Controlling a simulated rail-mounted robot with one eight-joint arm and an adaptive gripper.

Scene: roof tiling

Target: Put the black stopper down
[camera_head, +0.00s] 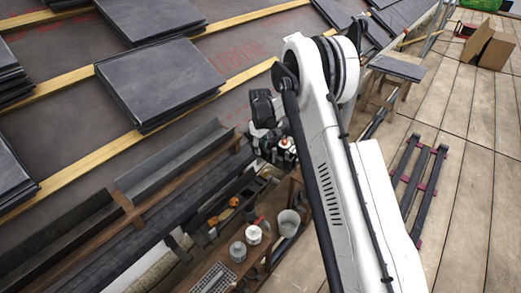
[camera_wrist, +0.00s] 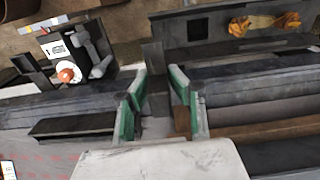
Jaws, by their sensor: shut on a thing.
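My gripper (camera_wrist: 160,97) shows in the wrist view with two green-lined fingers closed in from both sides. A dark grey-black piece, which I take as the black stopper (camera_wrist: 157,103), is between the fingers. Its lower part merges with the dark gutter parts behind it, so I cannot tell whether it touches anything below.
Slate stacks (camera_head: 160,82) lie on the roof at upper left. A long dark gutter (camera_head: 175,165) runs along the eave. Paint pots (camera_head: 253,235) and a bucket (camera_head: 288,223) stand at lower centre. Orange gloves (camera_wrist: 265,22) lie in a dark tray. The decking at right has free room.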

